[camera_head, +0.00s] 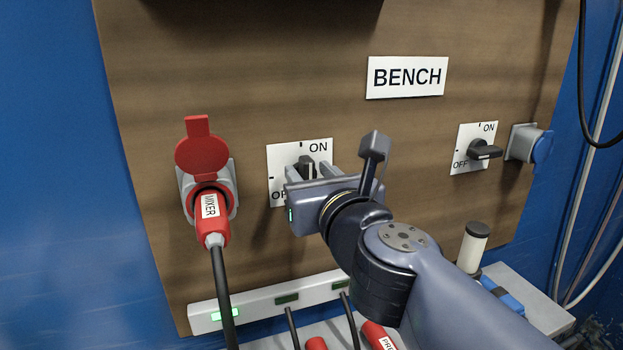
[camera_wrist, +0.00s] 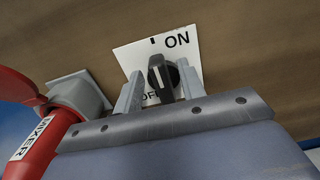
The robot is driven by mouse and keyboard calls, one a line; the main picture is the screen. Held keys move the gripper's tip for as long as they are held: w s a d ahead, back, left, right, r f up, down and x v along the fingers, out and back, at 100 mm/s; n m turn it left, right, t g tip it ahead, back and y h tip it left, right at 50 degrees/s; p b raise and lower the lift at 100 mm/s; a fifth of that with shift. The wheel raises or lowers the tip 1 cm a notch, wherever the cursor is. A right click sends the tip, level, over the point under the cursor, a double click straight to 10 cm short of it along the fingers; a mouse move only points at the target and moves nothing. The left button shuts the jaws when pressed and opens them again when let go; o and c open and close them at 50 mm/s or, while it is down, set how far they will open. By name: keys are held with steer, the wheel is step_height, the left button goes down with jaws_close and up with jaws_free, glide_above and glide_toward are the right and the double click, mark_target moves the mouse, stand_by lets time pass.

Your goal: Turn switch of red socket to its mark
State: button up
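The red socket (camera_head: 188,182) is on the left of the wooden board with its lid up and a red plug labelled MIXER (camera_head: 210,218) in it. Right of it is a white switch plate (camera_head: 322,150) marked ON and OFF with a black rotary knob (camera_head: 306,164). In the wrist view the knob (camera_wrist: 162,76) stands close to upright, its white line roughly toward the tick beside ON. My gripper (camera_head: 308,173) is at the knob, its fingers apart on either side. The wrist view shows gaps beside the knob between the fingers (camera_wrist: 160,90). The lower plate is partly hidden.
A second ON/OFF switch (camera_head: 484,150) and a blue socket (camera_head: 530,144) are at the right. A BENCH sign (camera_head: 407,77) is above. Below are a strip with a lit green lamp (camera_head: 225,314), hanging cables, red plugs (camera_head: 378,336) and a white cylinder with a dark cap (camera_head: 472,250).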

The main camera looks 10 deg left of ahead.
steer(key=shift+c, duration=0.4)
jaws_close()
steer(key=shift+a+n, duration=0.1)
steer(key=shift+n, duration=0.2)
steer(key=n, duration=0.1)
steer(key=n+p, duration=0.1)
steer(key=n, duration=0.1)
steer(key=shift+s+a+n, duration=0.15)
steer(key=shift+a+n, duration=0.05)
steer(key=shift+n, duration=0.1)
steer(key=shift+s+a+f+n+p, duration=0.15)
steer(key=shift+f+n+p, duration=0.25)
steer(key=shift+n, duration=1.9)
steer(key=shift+s+a+f+n+p, duration=0.15)
steer(key=shift+n+p, duration=0.4)
steer(key=shift+n, duration=1.75)
steer(key=shift+a+f+n+p, duration=0.25)
steer(key=shift+n+p, duration=0.2)
steer(key=shift+n, duration=1.85)
steer(key=shift+f, duration=0.1)
